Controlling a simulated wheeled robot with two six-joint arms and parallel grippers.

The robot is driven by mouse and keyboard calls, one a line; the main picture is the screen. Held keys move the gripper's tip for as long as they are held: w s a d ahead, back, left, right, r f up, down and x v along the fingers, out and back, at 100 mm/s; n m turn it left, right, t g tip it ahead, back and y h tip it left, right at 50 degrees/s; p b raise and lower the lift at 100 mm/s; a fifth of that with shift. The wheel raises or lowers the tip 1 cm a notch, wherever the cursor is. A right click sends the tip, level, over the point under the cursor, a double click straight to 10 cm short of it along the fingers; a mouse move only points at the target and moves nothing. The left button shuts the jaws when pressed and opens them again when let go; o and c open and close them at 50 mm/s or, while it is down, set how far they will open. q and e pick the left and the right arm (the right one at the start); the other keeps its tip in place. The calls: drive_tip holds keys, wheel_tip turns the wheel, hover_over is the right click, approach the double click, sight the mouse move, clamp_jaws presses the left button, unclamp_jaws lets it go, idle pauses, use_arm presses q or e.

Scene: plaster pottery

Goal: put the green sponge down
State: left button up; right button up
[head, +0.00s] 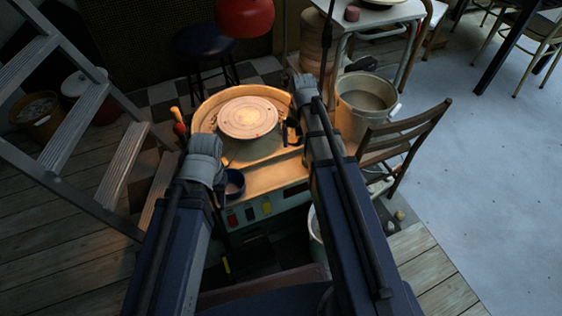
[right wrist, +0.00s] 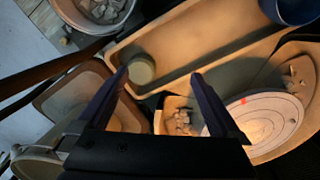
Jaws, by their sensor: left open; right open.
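A small rounded grey-green piece (right wrist: 141,70), which looks like the green sponge, rests in the tan tray (right wrist: 182,50) in the right wrist view. My right gripper (right wrist: 160,76) is open, with one dark finger close beside this piece and the other well apart from it. I cannot tell whether that finger touches it. In the head view my right gripper (head: 291,131) is at the right side of the pottery wheel, and the piece is not clearly seen there. My left gripper (head: 204,150) is at the wheel's front left, its fingers mostly hidden; it is open.
The round wheel head (head: 248,118) sits in its basin, with a dark blue bowl (head: 234,182) in front. A bucket (head: 366,102) and a wooden chair (head: 405,140) stand close on the right. A grey stepladder (head: 90,120) stands at the left. Open pale floor lies far right.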

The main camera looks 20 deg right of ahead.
drive_tip(key=s+a+n+h, duration=0.1)
drive_tip(key=s+a+n, duration=0.8)
drive_tip(key=s+a, duration=0.5)
drive_tip(key=a, duration=0.3)
drive_tip(key=shift+s, duration=0.2)
drive_tip(key=shift+a+r, duration=0.1)
drive_tip(key=shift+r, duration=0.1)
wheel_tip(320, 180, up, 31)
drive_tip(key=p, duration=3.1)
